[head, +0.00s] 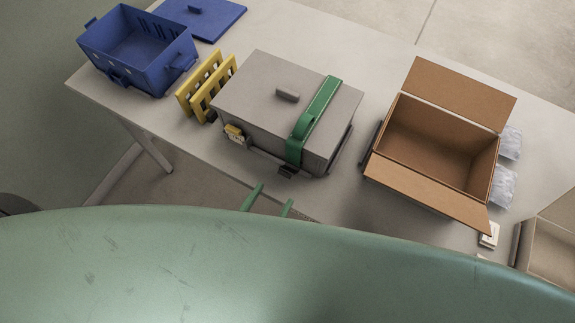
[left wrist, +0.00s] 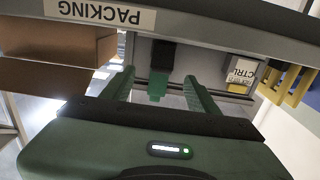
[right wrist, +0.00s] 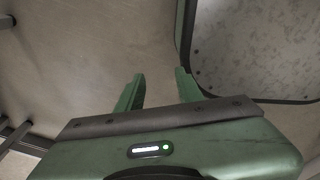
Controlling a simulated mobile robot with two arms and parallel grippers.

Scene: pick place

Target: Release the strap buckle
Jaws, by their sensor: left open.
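A green strap (head: 318,104) runs over the lid of a grey case (head: 258,88) and down its front. A dark buckle (head: 287,170) sits at the strap's lower end, by the table's front edge. In the left wrist view a dark block (left wrist: 162,55), apparently the buckle, has a green piece (left wrist: 157,88) below it. My left gripper (head: 270,198) is open and empty, in front of the table edge and apart from the buckle. In the left wrist view its fingers (left wrist: 161,88) lie either side of the green piece. My right gripper (right wrist: 160,82) is open and empty.
A blue crate (head: 140,55), a blue lid (head: 205,15) and yellow racks (head: 207,88) are left of the case. An open cardboard box (head: 440,145) stands right. A CTRL-labelled box (left wrist: 241,72) is on the case front. The right wrist view shows mostly floor.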

